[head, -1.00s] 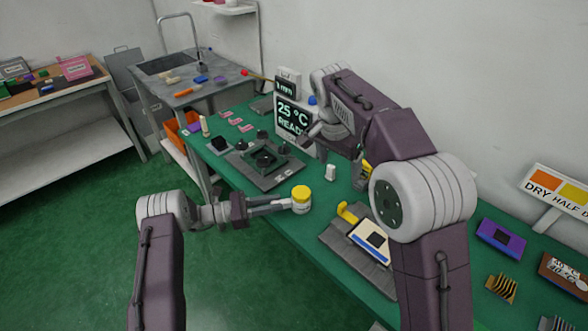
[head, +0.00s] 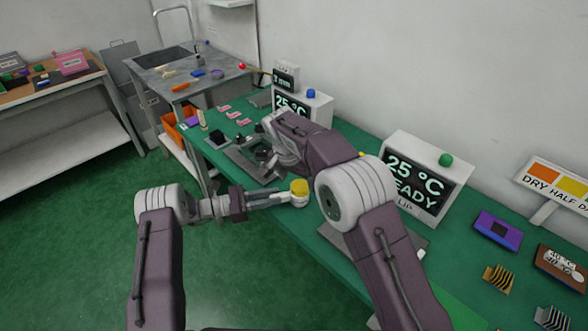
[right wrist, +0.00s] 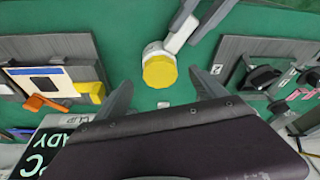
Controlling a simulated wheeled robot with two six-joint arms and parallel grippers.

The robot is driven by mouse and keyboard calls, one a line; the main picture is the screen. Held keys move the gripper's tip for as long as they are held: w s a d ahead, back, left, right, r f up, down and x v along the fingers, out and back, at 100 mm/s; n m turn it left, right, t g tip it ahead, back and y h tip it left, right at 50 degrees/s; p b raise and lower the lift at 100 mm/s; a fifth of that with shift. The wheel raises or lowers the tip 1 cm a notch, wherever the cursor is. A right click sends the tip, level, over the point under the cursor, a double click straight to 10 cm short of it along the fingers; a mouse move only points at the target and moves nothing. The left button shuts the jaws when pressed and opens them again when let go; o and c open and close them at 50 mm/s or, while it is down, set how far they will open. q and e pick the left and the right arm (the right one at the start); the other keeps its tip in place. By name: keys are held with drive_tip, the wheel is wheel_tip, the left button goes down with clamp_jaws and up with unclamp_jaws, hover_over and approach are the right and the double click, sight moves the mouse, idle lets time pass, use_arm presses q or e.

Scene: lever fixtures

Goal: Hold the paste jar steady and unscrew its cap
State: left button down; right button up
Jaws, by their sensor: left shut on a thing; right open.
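The paste jar is a small white jar with a yellow cap (head: 299,187). My left gripper (head: 284,197) comes in from the left and is shut on the jar's white body below the cap, by the front edge of the green table. In the right wrist view the cap (right wrist: 159,71) is seen from above, with the left gripper's fingers (right wrist: 184,28) reaching in from the top. My right gripper (right wrist: 160,79) is open, its fingers on either side of the cap in that picture, apparently not touching it. In the head view its fingers are mostly hidden by my right arm.
A grey fixture with black parts (head: 243,160) lies left of the jar. Another grey fixture (right wrist: 82,48) has a white-blue card, an orange lever and a yellow block. Display boxes (head: 425,180) stand along the wall side. Purple and brown boards lie at the right.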

sight(301, 185)
drive_tip(key=shift+x, duration=1.4)
drive_tip(key=c, duration=1.4)
drive_tip(key=n, duration=0.1)
drive_tip(key=n+y, duration=0.1)
drive_tip(key=n, duration=0.3)
drive_tip(key=shift+d, duration=0.25)
drive_tip(key=n, duration=0.2)
drive_tip(key=n+y, duration=0.1)
drive_tip(key=n, duration=0.1)
drive_tip(key=shift+d+y, duration=0.15)
drive_tip(key=shift+y, duration=0.15)
drive_tip(key=n, duration=0.3)
drive_tip(key=n+g+y, duration=0.1)
drive_tip(key=n, duration=0.3)
drive_tip(key=shift+w+d+y, duration=0.2)
drive_tip(key=shift+y, duration=0.1)
drive_tip(key=n+g, duration=0.1)
drive_tip(key=n, duration=0.6)
drive_tip(key=shift+w+g+y, duration=0.2)
drive_tip(key=shift+g+y, duration=0.2)
